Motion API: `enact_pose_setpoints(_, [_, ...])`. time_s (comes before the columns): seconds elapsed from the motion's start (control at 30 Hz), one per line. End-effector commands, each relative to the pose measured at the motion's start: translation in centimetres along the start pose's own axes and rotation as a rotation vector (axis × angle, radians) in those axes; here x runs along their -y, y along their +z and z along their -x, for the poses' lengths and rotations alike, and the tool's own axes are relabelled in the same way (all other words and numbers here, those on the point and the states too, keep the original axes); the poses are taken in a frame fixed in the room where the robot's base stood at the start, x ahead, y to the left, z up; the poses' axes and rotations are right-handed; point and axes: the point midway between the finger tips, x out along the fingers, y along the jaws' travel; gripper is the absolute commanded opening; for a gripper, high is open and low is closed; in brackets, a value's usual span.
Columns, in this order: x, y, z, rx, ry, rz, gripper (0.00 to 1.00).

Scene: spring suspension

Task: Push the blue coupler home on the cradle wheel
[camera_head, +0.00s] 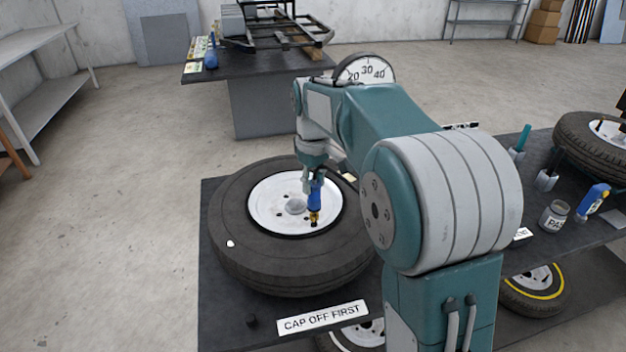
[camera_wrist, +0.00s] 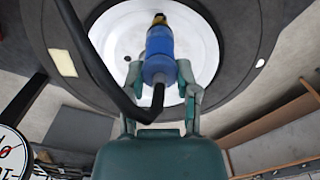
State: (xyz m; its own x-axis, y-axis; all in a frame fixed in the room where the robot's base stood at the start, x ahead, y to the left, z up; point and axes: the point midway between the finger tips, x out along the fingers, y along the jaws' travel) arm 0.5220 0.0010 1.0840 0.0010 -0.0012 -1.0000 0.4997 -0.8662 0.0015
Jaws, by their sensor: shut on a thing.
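The blue coupler (camera_head: 315,196) is in my gripper (camera_head: 311,183) above the white rim of the cradle wheel (camera_head: 236,262). The wheel lies flat on a dark bench. The coupler's brass end (camera_head: 314,217) points down at the rim, right of the hub. In the wrist view the blue coupler (camera_wrist: 160,54) sits between the two fingers of my gripper (camera_wrist: 160,78), and a black hose runs from it. Its brass tip (camera_wrist: 159,18) is over the white rim (camera_wrist: 115,38). I cannot tell whether it touches the valve.
A sign reading "CAP OFF FIRST" (camera_head: 322,317) is at the bench's front edge, with a small black cap-like piece (camera_head: 251,321) to its left. A grey jar (camera_head: 553,217) and another tyre (camera_head: 590,140) stand to the right. A round gauge (camera_head: 364,70) shows behind my arm.

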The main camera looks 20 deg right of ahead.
Motion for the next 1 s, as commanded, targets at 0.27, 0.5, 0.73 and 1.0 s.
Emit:
enact_pose_setpoints(0.27, [0.0, 0.0, -0.6, 0.001, 0.0, 0.0, 0.0])
enact_pose_setpoints(0.5, [0.0, 0.0, -1.1, -0.001, 0.0, 0.0, 0.0])
enact_pose_setpoints(0.73, [0.0, 0.0, -1.6, 0.001, 0.0, 0.0, 0.0])
enact_pose_setpoints(1.0, [0.0, 0.0, -1.7, 0.0, 0.0, 0.0, 0.8])
